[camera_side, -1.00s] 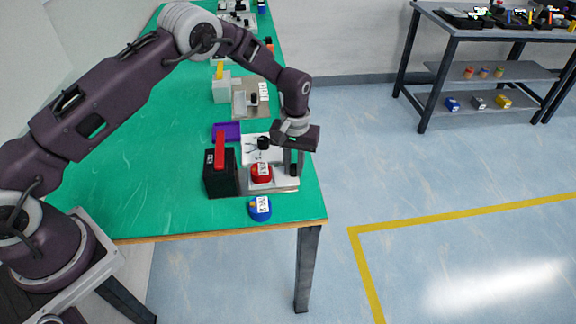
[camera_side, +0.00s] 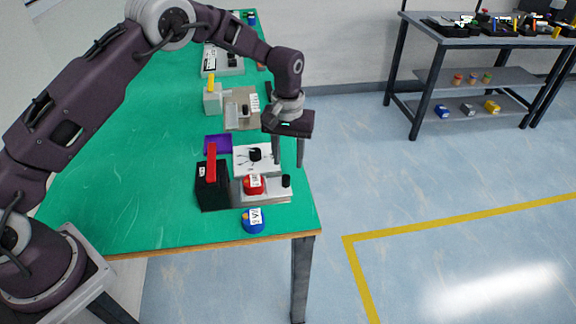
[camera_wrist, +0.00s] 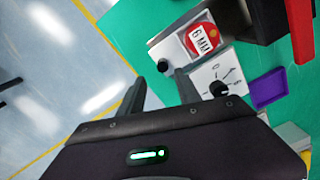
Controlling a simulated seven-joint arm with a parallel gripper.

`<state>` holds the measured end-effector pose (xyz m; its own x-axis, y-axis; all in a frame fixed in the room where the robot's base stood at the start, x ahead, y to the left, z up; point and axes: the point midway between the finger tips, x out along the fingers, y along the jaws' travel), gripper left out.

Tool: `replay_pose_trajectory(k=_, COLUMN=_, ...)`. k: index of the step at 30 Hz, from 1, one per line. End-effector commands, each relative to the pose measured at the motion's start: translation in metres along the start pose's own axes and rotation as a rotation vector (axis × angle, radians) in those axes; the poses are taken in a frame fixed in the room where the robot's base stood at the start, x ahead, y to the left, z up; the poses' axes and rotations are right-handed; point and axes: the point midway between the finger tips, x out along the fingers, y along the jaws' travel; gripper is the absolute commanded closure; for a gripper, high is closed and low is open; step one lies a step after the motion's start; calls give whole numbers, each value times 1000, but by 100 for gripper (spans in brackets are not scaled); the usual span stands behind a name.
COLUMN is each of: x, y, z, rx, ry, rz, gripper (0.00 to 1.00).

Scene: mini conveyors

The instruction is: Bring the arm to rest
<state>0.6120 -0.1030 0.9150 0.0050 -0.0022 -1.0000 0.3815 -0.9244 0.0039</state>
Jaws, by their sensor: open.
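My gripper (camera_side: 288,150) is open and empty in the side view. Its two fingers point down above the right edge of the green table (camera_side: 130,190), close to the white dial plate (camera_side: 243,165). In the wrist view the fingers of my gripper (camera_wrist: 160,92) are spread apart, with nothing between them. The red labelled disc (camera_side: 253,184) sits on the light metal base (camera_side: 274,198) in front of the fingers. It also shows in the wrist view (camera_wrist: 206,37). A small black knob (camera_side: 286,181) stands at the right of that base.
A black block with a red lever (camera_side: 211,162) stands left of the red disc. A blue labelled disc (camera_side: 253,221) lies near the front edge. A purple tray (camera_side: 217,143) and a pale block (camera_side: 212,101) are farther back. Open floor lies to the right.

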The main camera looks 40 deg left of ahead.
Motion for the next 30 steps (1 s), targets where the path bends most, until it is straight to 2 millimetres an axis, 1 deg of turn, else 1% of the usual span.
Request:
replay_pose_trajectory(k=6, x=0, y=0, z=0, rx=0, ry=0, rz=0, gripper=60)
replay_pose_trajectory(k=8, x=-7, y=-1, z=0, rx=2, ry=4, rz=3, gripper=60)
replay_pose_trajectory(k=10, x=-35, y=-6, z=3, rx=11, ry=24, rz=18, gripper=60)
replay_pose_trajectory(k=11, x=-54, y=-10, z=6, rx=20, ry=38, rz=29, gripper=60)
replay_pose_trajectory(k=12, x=-85, y=-17, z=14, rx=35, ry=60, rz=44, gripper=60)
replay_pose_trajectory(k=13, x=-110, y=-24, z=23, rx=50, ry=79, rz=57, gripper=60)
replay_pose_trajectory(k=14, x=-134, y=-32, z=34, rx=67, ry=99, rz=69, gripper=60)
replay_pose_trajectory(k=15, x=-164, y=-45, z=50, rx=90, ry=126, rz=82, gripper=60)
replay_pose_trajectory(k=17, x=-202, y=-64, z=80, rx=128, ry=169, rz=100, gripper=60)
replay_pose_trajectory(k=18, x=-223, y=-77, z=101, rx=153, ry=200, rz=111, gripper=60)
replay_pose_trajectory(k=20, x=-247, y=-98, z=137, rx=193, ry=246, rz=120, gripper=60)
replay_pose_trajectory(k=21, x=-259, y=-112, z=162, rx=221, ry=279, rz=124, gripper=60)
replay_pose_trajectory(k=23, x=-268, y=-132, z=198, rx=258, ry=327, rz=126, gripper=60)
replay_pose_trajectory(k=24, x=-270, y=-144, z=221, rx=284, ry=356, rz=124, gripper=60)
replay_pose_trajectory(k=27, x=-264, y=-167, z=266, rx=336, ry=421, rz=112, gripper=60)
replay_pose_trajectory(k=30, x=-252, y=-181, z=293, rx=369, ry=461, rz=100, gripper=60)
